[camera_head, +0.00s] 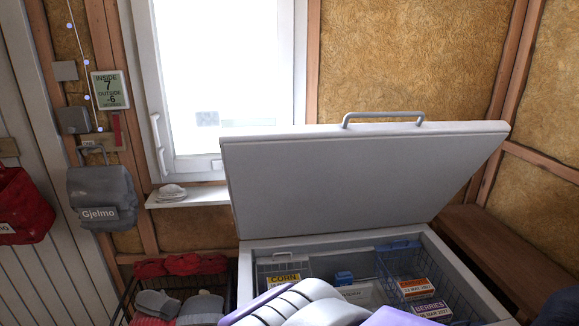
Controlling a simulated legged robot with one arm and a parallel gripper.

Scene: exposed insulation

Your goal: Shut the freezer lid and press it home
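The chest freezer (450,268) stands in front of me with its white lid (350,170) raised, leaning back toward the window wall. A grey bar handle (383,117) runs along the lid's upper edge. The freezer's inside is exposed, with wire baskets holding a yellow corn box (284,280), an orange-labelled box (414,288) and a berries box (431,309). My arm, white and purple, shows at the bottom centre in front of the freezer. It hides part of the front rim. My gripper's fingers cannot be made out.
A wooden bench (505,250) stands close on the freezer's right. A wire basket (130,300) with red and grey knitwear is at its left. A window sill (190,196) holds a small white stack. A grey bag (102,196) hangs at the left.

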